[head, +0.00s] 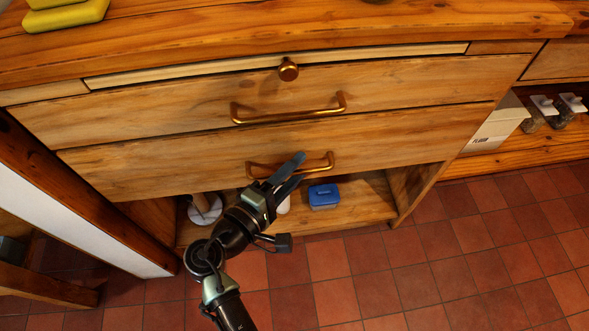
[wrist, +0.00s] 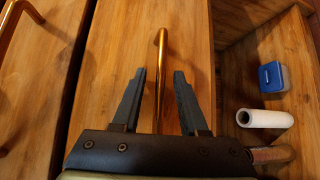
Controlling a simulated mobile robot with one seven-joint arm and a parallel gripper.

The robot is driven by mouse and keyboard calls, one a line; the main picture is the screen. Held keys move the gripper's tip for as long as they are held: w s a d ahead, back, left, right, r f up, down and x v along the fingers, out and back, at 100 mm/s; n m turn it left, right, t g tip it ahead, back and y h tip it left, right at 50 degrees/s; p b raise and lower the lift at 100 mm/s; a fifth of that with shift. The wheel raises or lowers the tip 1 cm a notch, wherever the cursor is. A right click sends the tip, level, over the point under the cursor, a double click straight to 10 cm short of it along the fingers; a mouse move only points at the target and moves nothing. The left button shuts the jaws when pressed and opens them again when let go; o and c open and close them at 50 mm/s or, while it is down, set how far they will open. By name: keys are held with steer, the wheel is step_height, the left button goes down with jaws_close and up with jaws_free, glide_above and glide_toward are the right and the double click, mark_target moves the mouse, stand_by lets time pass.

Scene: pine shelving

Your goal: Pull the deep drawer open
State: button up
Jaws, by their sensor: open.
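The lower drawer front (head: 400,140) is a wide pine panel and looks shut. Its brass bar handle (head: 322,166) is partly hidden by my gripper (head: 296,168) in the head view. In the wrist view the drawer front (wrist: 120,45) fills the middle, and the handle (wrist: 161,50) runs between the two dark fingers of my gripper (wrist: 160,73). The fingers are open, one on each side of the bar, with a gap visible on both sides. Whether the fingertips reach past the bar in depth is hard to tell.
Above is another drawer (head: 420,85) with a brass handle (head: 290,118), and a thin top panel with a round knob (head: 288,70). Below, an open shelf (head: 365,200) holds a blue box (head: 323,196) and a white cylinder (wrist: 265,118). Tiled floor (head: 440,270) lies clear to the right.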

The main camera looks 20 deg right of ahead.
jaws_close()
stand_by(1.4)
